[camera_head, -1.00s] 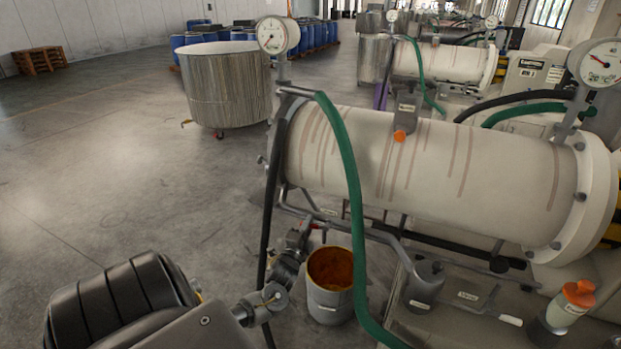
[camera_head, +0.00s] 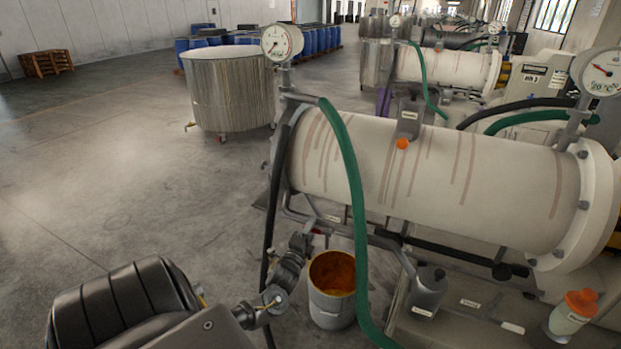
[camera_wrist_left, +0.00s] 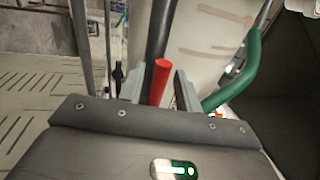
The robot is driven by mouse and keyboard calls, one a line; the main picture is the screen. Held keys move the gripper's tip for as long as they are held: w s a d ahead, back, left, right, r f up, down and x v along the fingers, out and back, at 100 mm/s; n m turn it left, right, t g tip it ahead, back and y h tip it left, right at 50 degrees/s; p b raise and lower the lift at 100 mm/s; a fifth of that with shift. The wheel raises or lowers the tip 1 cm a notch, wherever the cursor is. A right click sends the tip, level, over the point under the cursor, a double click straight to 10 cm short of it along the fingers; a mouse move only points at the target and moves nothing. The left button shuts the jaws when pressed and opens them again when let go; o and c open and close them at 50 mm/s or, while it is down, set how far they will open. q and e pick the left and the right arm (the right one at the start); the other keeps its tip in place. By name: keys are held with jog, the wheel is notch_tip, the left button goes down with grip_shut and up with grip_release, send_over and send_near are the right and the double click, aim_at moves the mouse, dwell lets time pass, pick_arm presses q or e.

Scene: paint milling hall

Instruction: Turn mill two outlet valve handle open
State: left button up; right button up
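The nearest mill is a cream drum (camera_head: 440,175) with brown drips, lying across the head view. Below its left end, a grey valve and pipe assembly (camera_head: 290,265) runs down towards my left gripper (camera_head: 250,311). In the left wrist view a red handle (camera_wrist_left: 159,82) stands up between the two grey fingers of my left gripper (camera_wrist_left: 160,90). The fingers are apart, one on each side of it, with narrow gaps; firm contact does not show. The red handle cannot be made out in the head view. My right gripper is in neither view.
A bucket with orange contents (camera_head: 331,290) stands right of the valve. A green hose (camera_head: 352,190) and a black hose (camera_head: 273,200) hang close by. An orange-capped container (camera_head: 573,315) is at lower right. The floor at left is clear up to a metal tub (camera_head: 229,95).

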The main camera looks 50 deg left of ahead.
pick_arm(q)
jog(key=shift+s+d+f, duration=0.15)
jog(key=shift+s, duration=0.1)
jog(key=b+v, duration=0.2)
jog(key=v, duration=0.8)
jog(key=shift+b, duration=0.3)
